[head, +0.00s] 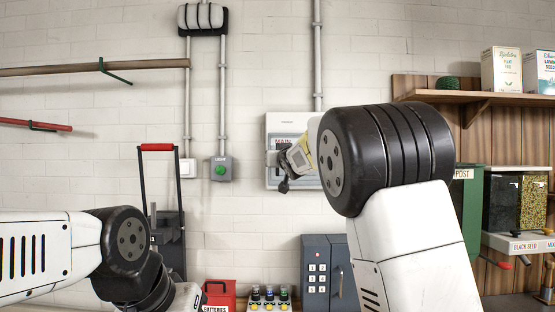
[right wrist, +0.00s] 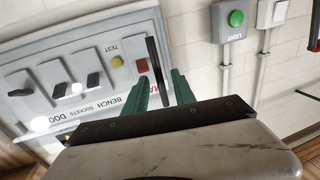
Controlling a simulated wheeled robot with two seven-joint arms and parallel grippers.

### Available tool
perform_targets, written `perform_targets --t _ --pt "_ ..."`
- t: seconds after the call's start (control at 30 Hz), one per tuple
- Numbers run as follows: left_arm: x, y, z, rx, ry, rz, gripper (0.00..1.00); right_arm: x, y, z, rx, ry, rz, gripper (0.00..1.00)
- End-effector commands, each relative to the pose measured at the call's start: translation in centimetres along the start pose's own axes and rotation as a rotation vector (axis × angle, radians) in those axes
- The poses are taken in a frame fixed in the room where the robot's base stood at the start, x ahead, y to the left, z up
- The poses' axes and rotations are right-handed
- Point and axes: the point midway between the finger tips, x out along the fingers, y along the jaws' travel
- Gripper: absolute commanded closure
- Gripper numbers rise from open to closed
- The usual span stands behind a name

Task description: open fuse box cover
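The grey fuse box (head: 278,123) hangs on the wall at the middle of the head view, partly hidden behind my right arm. In the right wrist view its front (right wrist: 75,62) fills the upper left, with switches, a red button, a yellow button and labels. Bright glints lie over the switches. The cover looks closed. A dark upright bar (right wrist: 152,54), apparently the cover's handle, stands out at its edge. My right gripper (right wrist: 163,84) has its green fingers either side of the bar, apparently apart; firm contact cannot be seen. It also shows in the head view (head: 284,181). My left gripper is out of view.
A light switch box with a green button (head: 221,169) is on the wall left of the fuse box. Below are a grey keypad cabinet (head: 318,255) and a red box (head: 219,296). A wooden shelf (head: 490,97) is at the right.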

Motion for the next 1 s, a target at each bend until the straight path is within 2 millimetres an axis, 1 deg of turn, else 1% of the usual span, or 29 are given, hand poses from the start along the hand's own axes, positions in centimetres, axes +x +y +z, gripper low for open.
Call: perform_targets --t 0.03,0.2,0.33,0.6,0.63,0.77,0.8,1.0 --pt "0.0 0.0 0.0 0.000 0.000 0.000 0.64 0.6 0.1 0.0 -0.003 0.001 0.002 0.68" --pt "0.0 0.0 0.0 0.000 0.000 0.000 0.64 1.9 0.0 -0.1 -0.002 0.001 0.001 0.68" --pt "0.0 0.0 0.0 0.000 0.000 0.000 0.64 2.3 0.1 0.0 0.000 0.000 0.001 0.68" --pt "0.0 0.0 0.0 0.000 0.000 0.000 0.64 2.4 0.0 0.0 0.000 0.000 0.000 0.68" --pt "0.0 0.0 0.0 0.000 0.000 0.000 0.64 2.4 0.0 0.0 0.000 0.000 0.000 0.72" --pt "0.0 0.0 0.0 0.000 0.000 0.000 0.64 2.4 0.0 0.0 0.000 0.000 0.000 0.98" --pt "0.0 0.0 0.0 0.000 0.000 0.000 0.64 2.4 0.0 0.0 0.000 0.000 0.000 1.00" --pt "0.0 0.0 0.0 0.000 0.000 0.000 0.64 2.4 0.0 0.0 0.000 0.000 0.000 1.00"
